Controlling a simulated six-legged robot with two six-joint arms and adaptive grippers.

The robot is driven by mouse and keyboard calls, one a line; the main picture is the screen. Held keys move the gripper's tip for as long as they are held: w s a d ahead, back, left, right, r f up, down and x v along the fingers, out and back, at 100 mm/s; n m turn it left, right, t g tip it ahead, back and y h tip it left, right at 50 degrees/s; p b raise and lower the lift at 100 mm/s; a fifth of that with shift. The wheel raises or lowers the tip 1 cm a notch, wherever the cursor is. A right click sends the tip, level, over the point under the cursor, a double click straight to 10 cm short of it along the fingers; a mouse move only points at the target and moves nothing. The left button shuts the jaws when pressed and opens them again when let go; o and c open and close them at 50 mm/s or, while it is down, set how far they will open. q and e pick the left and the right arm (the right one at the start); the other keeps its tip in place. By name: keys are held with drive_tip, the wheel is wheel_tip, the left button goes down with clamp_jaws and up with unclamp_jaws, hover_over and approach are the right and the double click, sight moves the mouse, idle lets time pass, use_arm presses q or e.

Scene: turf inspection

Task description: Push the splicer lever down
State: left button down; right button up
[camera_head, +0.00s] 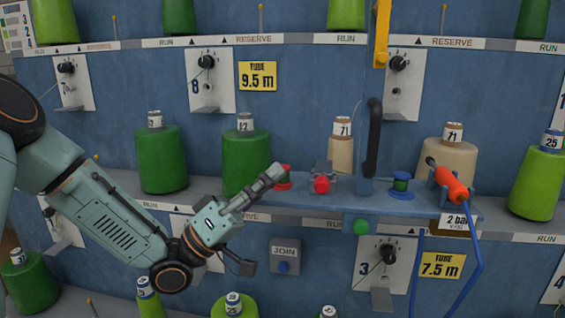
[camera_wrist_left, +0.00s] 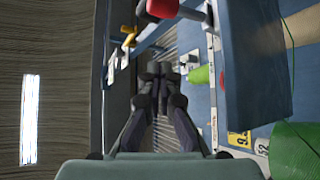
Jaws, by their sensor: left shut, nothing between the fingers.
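The splicer stands on a blue shelf (camera_head: 340,200) that juts from the panel. A black upright handle (camera_head: 374,138) rises from it and looks like the splicer lever. A red knob (camera_head: 321,184) on a grey block sits left of the handle. My left gripper (camera_head: 275,172) is shut and empty, its tips pointing up and right beside a red round part (camera_head: 284,184) at the shelf's left end. It is left of the lever and apart from it. In the left wrist view the closed fingers (camera_wrist_left: 158,70) show below a red part (camera_wrist_left: 162,8). My right gripper is out of view.
An orange tool (camera_head: 452,184) with a blue hose is at the shelf's right end. A yellow handle (camera_head: 381,35) hangs above. A green spool (camera_head: 245,160) stands close behind my gripper, and a cream spool (camera_head: 341,153) is behind the splicer. A JOIN button (camera_head: 284,267) is below.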

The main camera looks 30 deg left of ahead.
use_arm(q)
drive_tip(key=a+f, duration=0.1)
drive_tip(key=f, duration=0.1)
drive_tip(key=s+a+f, duration=0.1)
drive_tip(key=a+f, duration=0.1)
drive_tip(key=shift+a, duration=0.3)
idle(0.4)
